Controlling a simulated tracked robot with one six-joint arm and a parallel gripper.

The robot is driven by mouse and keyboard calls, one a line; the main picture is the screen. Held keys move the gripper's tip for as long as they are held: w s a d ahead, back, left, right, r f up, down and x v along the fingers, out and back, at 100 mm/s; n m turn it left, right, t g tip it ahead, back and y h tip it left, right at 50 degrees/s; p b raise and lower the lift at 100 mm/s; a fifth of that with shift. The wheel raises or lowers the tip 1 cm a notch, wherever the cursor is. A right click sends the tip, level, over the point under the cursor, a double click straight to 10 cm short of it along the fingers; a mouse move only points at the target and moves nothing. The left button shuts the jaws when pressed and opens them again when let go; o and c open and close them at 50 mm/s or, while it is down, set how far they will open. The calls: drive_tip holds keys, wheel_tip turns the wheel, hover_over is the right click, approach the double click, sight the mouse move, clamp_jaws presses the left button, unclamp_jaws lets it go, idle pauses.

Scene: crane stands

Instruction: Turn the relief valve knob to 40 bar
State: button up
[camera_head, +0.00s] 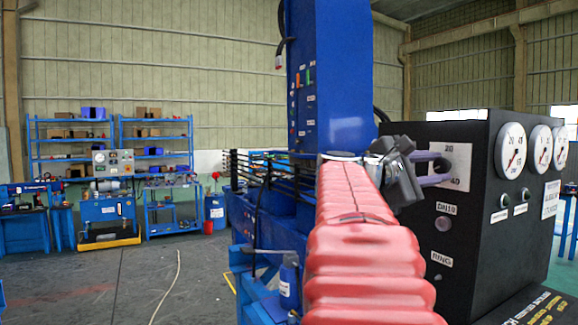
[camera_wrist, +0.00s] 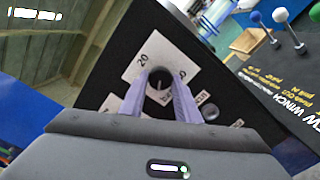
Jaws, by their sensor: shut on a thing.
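The relief valve knob (camera_wrist: 159,78) is a dark round knob on a white scale plate (camera_wrist: 133,72) fixed to a black panel. In the wrist view my gripper (camera_wrist: 160,88) has its two purple-grey fingers on either side of the knob, shut on it. The plate shows a 20 at upper left and a partly covered number at right; the pointer reading is too small to tell. In the head view my gripper (camera_head: 446,172) reaches the same plate (camera_head: 461,158), where 20 and 40 show, and its fingers hide most of the knob.
Several white dial gauges (camera_head: 511,150) sit on the black panel (camera_head: 475,245) to the right. A small round knob labelled DN19 (camera_head: 443,223) is below the plate. A blue column (camera_head: 345,75) stands behind my red-sleeved arm. The floor at left (camera_head: 130,280) is mostly clear.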

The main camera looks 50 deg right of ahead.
drive_tip(key=shift+w+f, duration=0.15)
drive_tip(key=shift+f, duration=0.05)
drive_tip(key=o, duration=0.7)
drive_tip(key=shift+d, duration=0.1)
drive_tip(key=o, duration=0.3)
drive_tip(key=shift+r, duration=0.1)
drive_tip(key=shift+a, duration=0.2)
drive_tip(key=shift+v, duration=6.75)
drive_tip(key=shift+w, duration=0.1)
